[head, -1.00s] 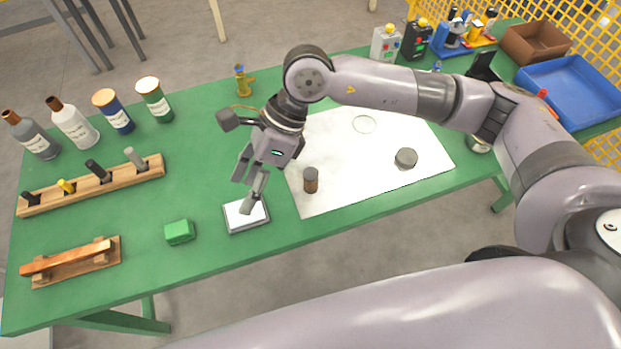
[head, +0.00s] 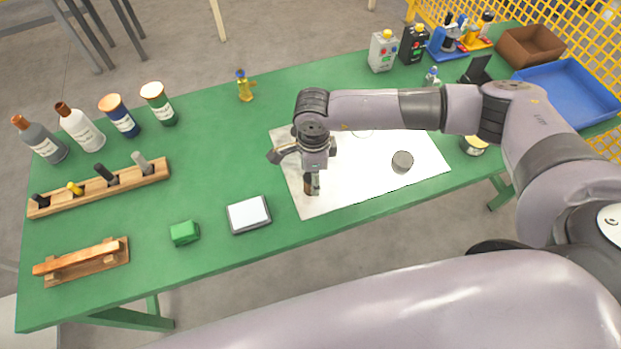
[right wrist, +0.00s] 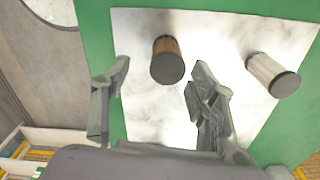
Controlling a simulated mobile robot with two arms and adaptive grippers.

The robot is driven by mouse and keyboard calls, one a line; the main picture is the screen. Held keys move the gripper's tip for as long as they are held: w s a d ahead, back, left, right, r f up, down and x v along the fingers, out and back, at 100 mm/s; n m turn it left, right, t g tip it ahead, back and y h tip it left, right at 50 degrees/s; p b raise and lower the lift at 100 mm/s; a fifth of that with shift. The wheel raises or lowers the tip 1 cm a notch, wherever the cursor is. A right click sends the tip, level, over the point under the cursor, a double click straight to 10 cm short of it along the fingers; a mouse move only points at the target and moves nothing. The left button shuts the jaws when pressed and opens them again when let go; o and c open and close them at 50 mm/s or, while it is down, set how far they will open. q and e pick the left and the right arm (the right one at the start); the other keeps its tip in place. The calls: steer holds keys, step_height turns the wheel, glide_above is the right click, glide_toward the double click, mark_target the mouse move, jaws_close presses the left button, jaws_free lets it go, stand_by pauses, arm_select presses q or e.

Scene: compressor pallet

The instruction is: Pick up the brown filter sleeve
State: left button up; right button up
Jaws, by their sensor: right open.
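The brown filter sleeve (head: 308,186) stands upright on the white sheet (head: 335,201), partly hidden behind my right gripper (head: 312,182) in the head view. In the right wrist view the brown sleeve (right wrist: 167,61) shows its dark end and brown side. It lies ahead of and between the two open fingers of my right gripper (right wrist: 158,92), nearer the right finger, and nothing is held. In the head view the gripper is over the sleeve; I cannot tell whether it touches. My left gripper is not in view.
A grey cylinder (head: 402,161) stands right of the sleeve on the sheet. A small scale (head: 249,214) and a green block (head: 184,233) lie to the left. A wooden rack (head: 100,190) and several bottles are farther left. The green table between them is clear.

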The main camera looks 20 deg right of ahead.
steer(key=shift+f, duration=0.3)
steer(key=shift+w+f+p, duration=0.1)
steer(key=shift+f+p, duration=0.4)
steer(key=shift+f, duration=0.05)
steer(key=f, duration=0.1)
steer(key=f+p, duration=0.1)
steer(key=f, duration=0.1)
steer(key=shift+w+f, duration=0.15)
steer(key=shift+w, duration=0.1)
steer(key=shift+f, duration=0.45)
steer(key=shift+c, duration=0.6)
steer(key=c, duration=1)
steer(key=shift+r, duration=0.1)
steer(key=shift+c, duration=0.2)
